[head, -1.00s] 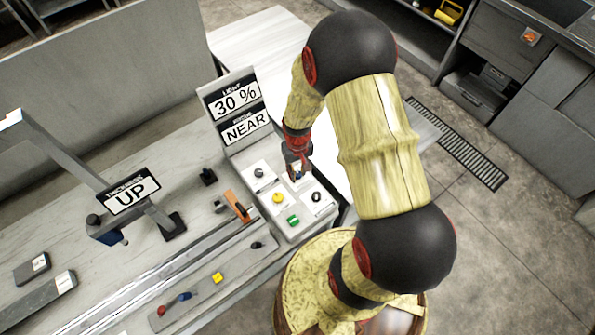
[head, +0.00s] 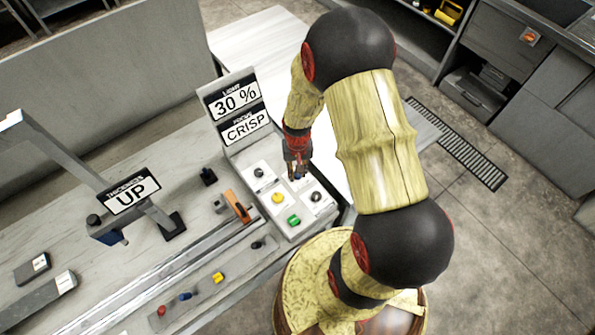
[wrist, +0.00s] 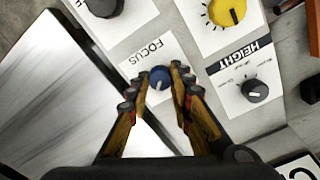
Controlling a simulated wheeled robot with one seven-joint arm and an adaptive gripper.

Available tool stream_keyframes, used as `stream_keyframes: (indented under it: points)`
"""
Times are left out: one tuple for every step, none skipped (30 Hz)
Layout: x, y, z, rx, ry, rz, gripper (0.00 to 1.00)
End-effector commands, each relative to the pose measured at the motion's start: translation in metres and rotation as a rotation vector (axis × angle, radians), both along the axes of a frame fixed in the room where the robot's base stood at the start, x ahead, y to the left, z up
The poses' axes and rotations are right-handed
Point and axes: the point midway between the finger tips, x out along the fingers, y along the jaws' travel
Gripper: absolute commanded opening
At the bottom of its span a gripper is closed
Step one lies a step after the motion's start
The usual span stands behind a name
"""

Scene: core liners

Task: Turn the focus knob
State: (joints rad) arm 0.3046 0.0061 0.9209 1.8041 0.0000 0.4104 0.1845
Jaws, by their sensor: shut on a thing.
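The blue focus knob (wrist: 159,80) sits on a white plate labelled FOCUS in the wrist view, its pale pointer mark visible on top. My gripper (wrist: 160,84) has its two fingers on either side of the knob and is shut on it. In the head view my gripper (head: 297,174) reaches down onto the control panel (head: 288,236) and mostly hides the knob. The focus display (head: 246,127) behind the panel reads CRISP.
A light display (head: 235,101) reads 30 %. Nearby are a yellow knob (head: 278,198), a green knob (head: 294,220), and black knobs (head: 259,173) and (wrist: 255,90). A thickness sign (head: 131,190) reads UP on the left. A white table surface lies behind the panel.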

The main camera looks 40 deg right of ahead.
Motion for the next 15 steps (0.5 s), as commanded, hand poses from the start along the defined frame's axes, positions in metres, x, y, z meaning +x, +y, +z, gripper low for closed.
stream_keyframes:
  points:
    - [-0.0002,0.0001,-0.0001,0.000,0.000,0.000,0.23]
    - [-0.0001,0.0000,0.0000,0.000,0.000,0.000,0.24]
    - [-0.0001,0.0002,0.0000,0.000,0.000,0.001,0.27]
    - [0.0000,0.0001,0.0000,0.000,0.000,0.001,0.28]
    - [0.0000,0.0001,0.0000,0.000,0.000,0.001,0.30]
    - [-0.0001,0.0000,0.0000,0.000,0.000,0.001,0.32]
    - [-0.0001,0.0000,0.0000,0.000,0.000,0.001,0.34]
    - [-0.0001,0.0000,0.0000,0.000,0.000,0.001,0.36]
    - [-0.0001,0.0000,0.0000,0.000,0.000,0.001,0.38]
    - [-0.0001,0.0000,0.0000,0.000,0.000,0.001,0.40]
    - [-0.0001,0.0000,0.0000,0.000,0.000,0.001,0.40]
    - [-0.0001,0.0000,0.0000,0.000,0.000,0.001,0.40]
    - [0.0000,0.0000,0.0000,0.000,0.000,0.001,0.40]
    - [0.0000,0.0000,0.0000,0.000,0.000,0.001,0.40]
    - [0.0000,0.0000,0.0000,0.000,0.000,0.001,0.40]
